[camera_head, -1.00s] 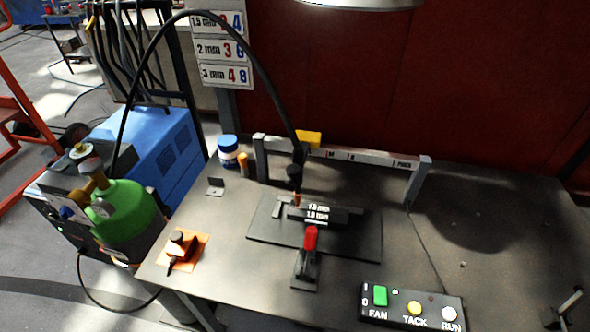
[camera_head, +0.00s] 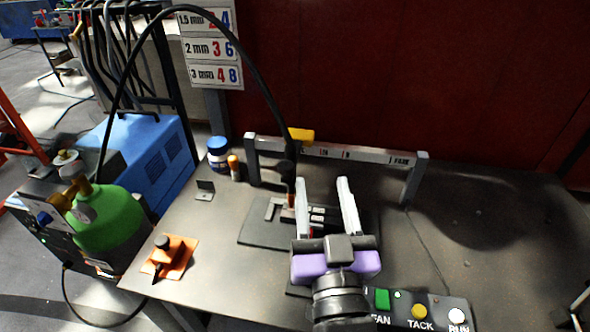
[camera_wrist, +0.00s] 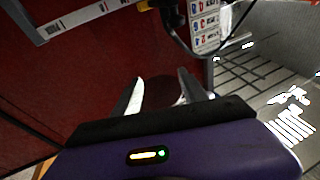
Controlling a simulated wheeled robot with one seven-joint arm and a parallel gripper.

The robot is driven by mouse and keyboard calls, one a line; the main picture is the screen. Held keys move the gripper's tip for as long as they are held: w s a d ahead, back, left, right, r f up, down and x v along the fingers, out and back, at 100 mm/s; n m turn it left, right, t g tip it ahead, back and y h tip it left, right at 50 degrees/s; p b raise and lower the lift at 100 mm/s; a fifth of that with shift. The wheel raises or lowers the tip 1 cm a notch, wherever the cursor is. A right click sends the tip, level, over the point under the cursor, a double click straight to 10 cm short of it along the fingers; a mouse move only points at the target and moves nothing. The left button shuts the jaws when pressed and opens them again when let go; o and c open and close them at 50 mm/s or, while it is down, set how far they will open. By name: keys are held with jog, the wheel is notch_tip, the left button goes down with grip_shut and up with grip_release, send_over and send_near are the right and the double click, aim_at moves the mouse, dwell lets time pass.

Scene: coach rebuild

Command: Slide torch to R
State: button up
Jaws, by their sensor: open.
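The torch (camera_head: 287,172) hangs from a black cable at the left part of a grey rail (camera_head: 370,157), beside a yellow block (camera_head: 301,135). Its copper tip points down over a dark work plate (camera_head: 262,232). Small marks on the rail are too blurred to read for certain; the rightmost looks like a short word. My gripper (camera_head: 322,182) is open and empty in front of the rail, its fingers spread above the plate, just right of the torch. In the wrist view my fingers (camera_wrist: 160,78) point at the red wall, with the rail (camera_wrist: 85,18) and yellow block (camera_wrist: 143,5) above.
A button box (camera_head: 430,310) stands at the front edge, partly behind my gripper. The red-handled clamp is mostly hidden by my gripper. An orange fixture (camera_head: 172,257), a blue-capped jar (camera_head: 218,153) and a small bracket (camera_head: 204,190) are on the left. The right table is clear.

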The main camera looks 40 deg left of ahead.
aim_at(289, 171)
jog(key=a+f+g, duration=0.1)
jog(key=a, duration=0.1)
jog(key=a+f+n+g, duration=0.1)
jog(key=a, duration=0.1)
jog(key=a+f+n+g, duration=0.1)
jog(key=a+f, duration=0.1)
jog(key=shift+s+a+f+g, duration=0.1)
jog(key=shift+a+g, duration=0.1)
jog(key=shift+g, duration=0.1)
jog(key=p+x, duration=0.1)
jog(key=x, duration=0.6)
jog(key=shift+f, duration=0.1)
jog(key=shift+c, duration=0.2)
grip_shut()
jog(key=shift+w+d, duration=0.1)
jog(key=shift+w, duration=0.2)
dwell(0.4)
